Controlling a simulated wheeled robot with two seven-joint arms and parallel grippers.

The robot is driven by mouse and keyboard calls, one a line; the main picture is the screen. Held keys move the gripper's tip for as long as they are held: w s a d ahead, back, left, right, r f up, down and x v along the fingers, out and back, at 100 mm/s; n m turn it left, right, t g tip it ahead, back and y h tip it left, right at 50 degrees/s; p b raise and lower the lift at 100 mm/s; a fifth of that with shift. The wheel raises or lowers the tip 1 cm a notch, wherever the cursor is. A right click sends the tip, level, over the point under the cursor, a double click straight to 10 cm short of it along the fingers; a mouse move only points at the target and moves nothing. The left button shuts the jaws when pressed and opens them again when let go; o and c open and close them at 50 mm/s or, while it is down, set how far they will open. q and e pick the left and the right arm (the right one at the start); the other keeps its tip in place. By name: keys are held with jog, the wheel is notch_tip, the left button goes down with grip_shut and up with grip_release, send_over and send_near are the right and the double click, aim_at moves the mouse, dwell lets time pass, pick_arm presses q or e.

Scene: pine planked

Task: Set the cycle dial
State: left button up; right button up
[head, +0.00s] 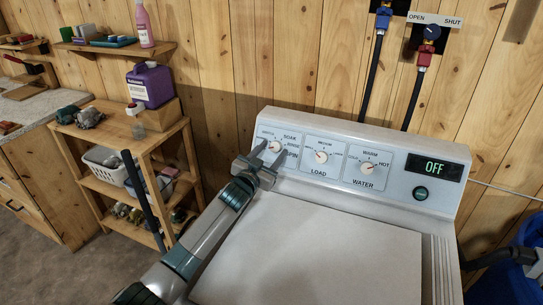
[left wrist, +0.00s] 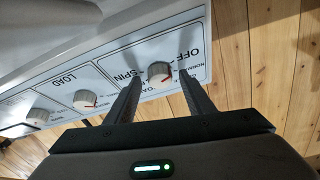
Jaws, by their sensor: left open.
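The cycle dial (head: 275,146) is a white knob at the left end of the washer's control panel, with labels including SOAK and SPIN around it. In the left wrist view the same dial (left wrist: 158,72) shows a red pointer mark, aimed to the lower right of that picture. My left gripper (head: 269,154) is at the dial. Its two fingers are apart, one on each side of the knob, with gaps visible in the wrist view (left wrist: 160,80); I cannot tell how deep they reach. Part of the lettering is hidden by the fingers.
The load dial (head: 321,156) and water dial (head: 367,169) are to the right. A display (head: 434,168) reads OFF above a green button (head: 421,193). The washer lid (head: 310,250) is flat and clear. A wooden shelf (head: 155,142) stands left; a blue bin (head: 505,285) stands right.

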pick_arm(q)
jog(key=c, duration=1)
jog(key=shift+w+r+m+h, duration=0.1)
jog(key=shift+m+h, duration=0.2)
jog(key=shift+m, duration=0.2)
jog(key=m, duration=0.1)
jog(key=m+g+h+p, duration=0.1)
jog(key=m, duration=0.1)
jog(key=m+g+p, duration=0.1)
jog(key=m, duration=0.1)
jog(key=shift+w+a+r+h, duration=0.15)
jog(key=shift+a+h, duration=0.15)
jog(key=shift+h, duration=0.1)
jog(key=m+g+h+p, duration=0.1)
jog(key=m+g, duration=0.1)
jog(key=m, duration=0.2)
jog(key=shift+w+a+m, duration=0.1)
jog(key=shift+m, duration=0.2)
jog(key=shift+m+p, duration=0.4)
jog(key=o, duration=1)
